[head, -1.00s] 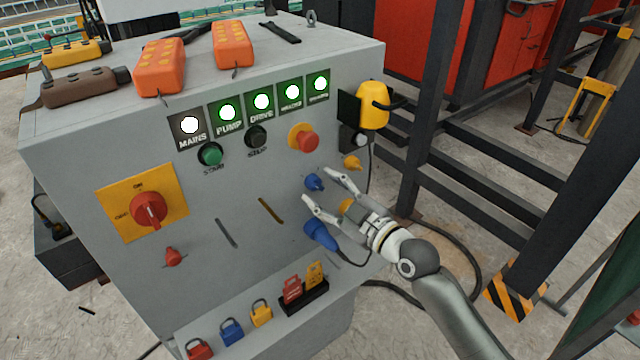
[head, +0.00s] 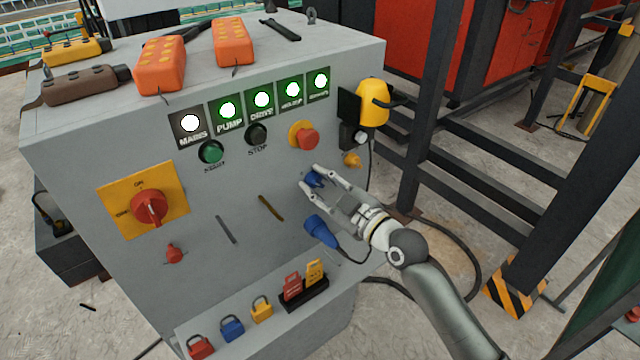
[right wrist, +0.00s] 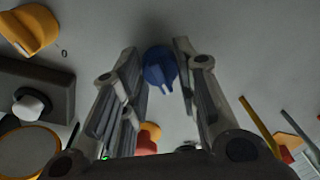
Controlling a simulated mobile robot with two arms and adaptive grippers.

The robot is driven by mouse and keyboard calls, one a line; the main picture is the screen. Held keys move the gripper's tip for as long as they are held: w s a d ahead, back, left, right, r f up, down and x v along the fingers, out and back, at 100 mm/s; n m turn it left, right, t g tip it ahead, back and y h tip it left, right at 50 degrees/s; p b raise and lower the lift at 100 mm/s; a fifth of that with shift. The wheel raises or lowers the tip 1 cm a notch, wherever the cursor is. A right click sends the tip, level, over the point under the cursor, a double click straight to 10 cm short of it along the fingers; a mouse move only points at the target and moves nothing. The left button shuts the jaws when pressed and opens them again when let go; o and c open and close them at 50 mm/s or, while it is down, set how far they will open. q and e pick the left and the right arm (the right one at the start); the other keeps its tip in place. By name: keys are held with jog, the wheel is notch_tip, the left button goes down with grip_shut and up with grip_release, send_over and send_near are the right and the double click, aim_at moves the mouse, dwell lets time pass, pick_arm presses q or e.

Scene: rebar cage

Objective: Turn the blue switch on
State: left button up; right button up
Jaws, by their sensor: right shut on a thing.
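The blue switch (head: 314,179) is a small rotary knob on the right part of the grey cabinet's front, below the red stop button. My right gripper (head: 309,178) is at the panel with its two fingers on either side of the knob, shut on it. In the right wrist view the blue switch (right wrist: 160,67) lies between the fingertips of the right gripper (right wrist: 156,50). Its pointer faces down in that picture. The fingers partly cover the knob in the head view. My left gripper is not in view.
Close by are the red stop button (head: 307,139), a yellow knob (head: 351,160) and a blue plug (head: 321,231) with a cable. A red rotary handle (head: 149,208) is at the left. Padlocks and tags sit on the ledge below. Dark steel posts (head: 437,100) stand at the right.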

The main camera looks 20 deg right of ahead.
jog(key=shift+m, duration=0.3)
jog(key=m+p, duration=0.1)
jog(key=m, duration=0.2)
jog(key=shift+m, duration=0.3)
jog(key=m+p, duration=0.1)
jog(key=m, duration=0.3)
jog(key=shift+m+t+p, duration=0.35)
jog(key=shift+m+t, duration=0.05)
jog(key=m+p, duration=0.1)
jog(key=m, duration=0.3)
jog(key=shift+d+m+h, duration=0.1)
jog(key=shift+m+h, duration=0.2)
jog(key=shift+m, duration=0.1)
jog(key=shift+f+m+p, duration=0.1)
jog(key=shift+m+p, duration=0.65)
jog(key=shift+m, duration=1.65)
jog(key=o, duration=1)
